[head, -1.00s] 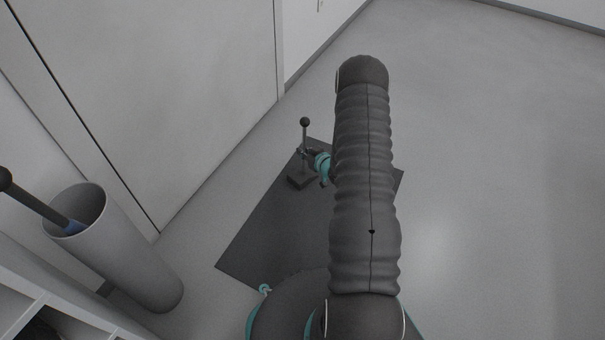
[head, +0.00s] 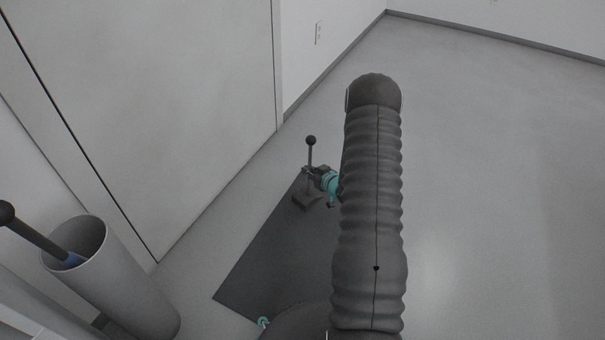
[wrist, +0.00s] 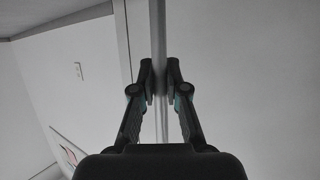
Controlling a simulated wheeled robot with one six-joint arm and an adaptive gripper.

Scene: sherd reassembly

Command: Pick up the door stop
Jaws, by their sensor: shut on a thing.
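The door stop (head: 310,157) is a dark block base with an upright thin rod and a black ball knob on top. In the head view it stands upright over the far part of the dark mat (head: 262,262). Its base appears slightly above the mat, though the gap is hard to judge. My gripper (head: 313,173) reaches it from the right and is shut on the rod, between knob and base. In the wrist view the grey rod (wrist: 159,40) runs vertically between the fingers of my gripper (wrist: 160,80). Knob and base are not visible there.
A grey cylindrical bin (head: 115,285) with a dark-handled stick (head: 35,232) in it stands at left. A closed door (head: 150,90) and white wall lie behind the mat. The floor (head: 490,180) to the right is clear.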

